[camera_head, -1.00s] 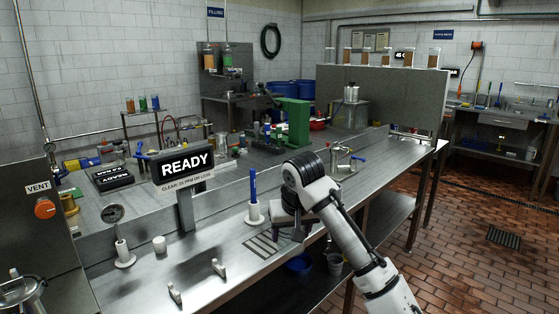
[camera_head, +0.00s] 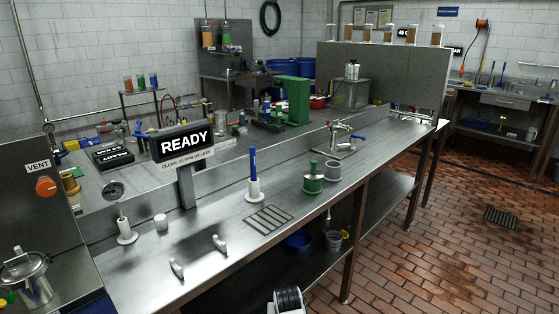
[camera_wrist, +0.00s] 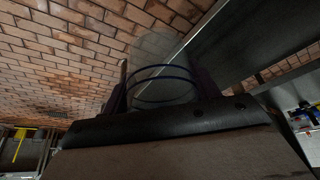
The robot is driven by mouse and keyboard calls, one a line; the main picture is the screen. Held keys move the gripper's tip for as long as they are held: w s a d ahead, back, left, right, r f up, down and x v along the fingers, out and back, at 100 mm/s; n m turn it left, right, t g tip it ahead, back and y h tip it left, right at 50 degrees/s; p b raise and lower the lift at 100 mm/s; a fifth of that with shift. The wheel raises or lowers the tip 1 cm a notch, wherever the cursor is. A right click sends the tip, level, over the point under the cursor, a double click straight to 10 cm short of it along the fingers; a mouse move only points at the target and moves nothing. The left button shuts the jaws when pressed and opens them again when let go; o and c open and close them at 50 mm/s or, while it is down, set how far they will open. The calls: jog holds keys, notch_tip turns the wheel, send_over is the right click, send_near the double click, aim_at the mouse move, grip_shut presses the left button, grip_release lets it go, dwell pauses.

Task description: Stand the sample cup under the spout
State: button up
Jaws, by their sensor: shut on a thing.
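A clear cup with blue rings (camera_wrist: 163,82) is between the jaws of my gripper (camera_wrist: 160,92) in the wrist view. The gripper is shut on it, and the black palm hides the near part of the cup. In the head view only a piece of my arm shows at the bottom edge; the gripper and cup are out of that frame. A metal tap with a blue lever (camera_head: 342,136), which looks like the spout, stands on the steel bench (camera_head: 225,265) toward its far right end. The cup is apart from it, with brick floor behind it in the wrist view.
A green weight-like piece (camera_head: 313,184) and a grey cup-like piece (camera_head: 333,171) stand in front of the tap. A slotted grate (camera_head: 269,219) and a white holder with a blue marker (camera_head: 254,185) are nearer. Buckets (camera_head: 299,240) sit on the lower shelf.

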jog(key=s+a+f, duration=0.2)
jog(key=s+f, duration=0.7)
jog(key=s, duration=0.3)
jog(key=shift+s, duration=0.3)
jog(key=shift+s+f, duration=0.1)
jog(key=shift+s, duration=0.1)
